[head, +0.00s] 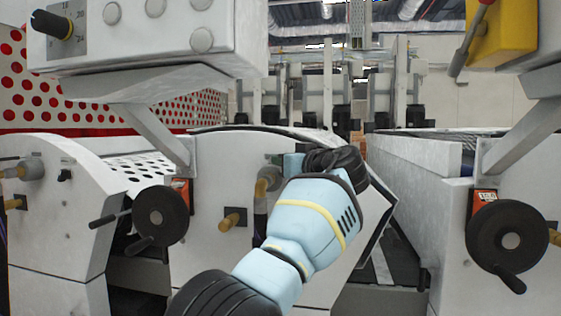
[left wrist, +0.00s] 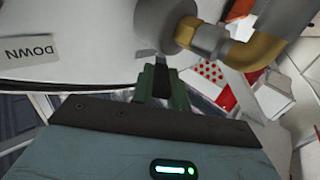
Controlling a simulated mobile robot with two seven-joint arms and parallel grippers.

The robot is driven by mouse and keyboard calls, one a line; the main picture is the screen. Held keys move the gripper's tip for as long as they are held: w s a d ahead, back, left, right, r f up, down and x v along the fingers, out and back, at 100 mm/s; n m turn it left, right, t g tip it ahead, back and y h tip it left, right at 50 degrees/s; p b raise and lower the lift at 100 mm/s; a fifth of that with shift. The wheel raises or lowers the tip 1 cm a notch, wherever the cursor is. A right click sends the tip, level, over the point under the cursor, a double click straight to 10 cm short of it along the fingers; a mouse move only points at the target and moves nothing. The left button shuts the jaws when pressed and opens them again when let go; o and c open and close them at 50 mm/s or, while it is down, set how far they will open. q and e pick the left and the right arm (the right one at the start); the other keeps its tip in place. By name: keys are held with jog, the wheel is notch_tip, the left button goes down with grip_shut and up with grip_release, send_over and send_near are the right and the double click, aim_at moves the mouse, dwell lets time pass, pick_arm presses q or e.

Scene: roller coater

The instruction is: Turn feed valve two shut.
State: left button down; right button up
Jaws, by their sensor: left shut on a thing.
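A valve with a brass elbow pipe (head: 268,180) sits on the white front panel of the middle machine. I cannot read a number on it. In the left wrist view its grey body and brass fitting (left wrist: 210,38) show close up, just beyond the fingers. My left gripper (head: 275,158) is at the top of this valve, partly hidden behind my light-blue wrist. In the left wrist view its green fingers (left wrist: 164,82) are close together, shut on what seems to be the valve's handle, which is mostly hidden. My right gripper is not in view.
Black handwheels (head: 161,215) and (head: 508,238) stick out left and right of my arm. A brass knob (head: 232,219) projects below the valve. A grey control box (head: 150,35) overhangs at upper left, and a yellow box (head: 503,35) at upper right. A "DOWN" label (left wrist: 29,50) is on the panel.

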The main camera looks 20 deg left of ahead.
pick_arm(q)
jog(key=c, duration=1.4)
grip_release()
jog(key=shift+o, duration=0.2)
jog(key=v, duration=0.7)
jog(key=shift+s+d+b, duration=0.25)
jog(key=shift+d+b, duration=0.1)
jog(key=shift+b, duration=0.1)
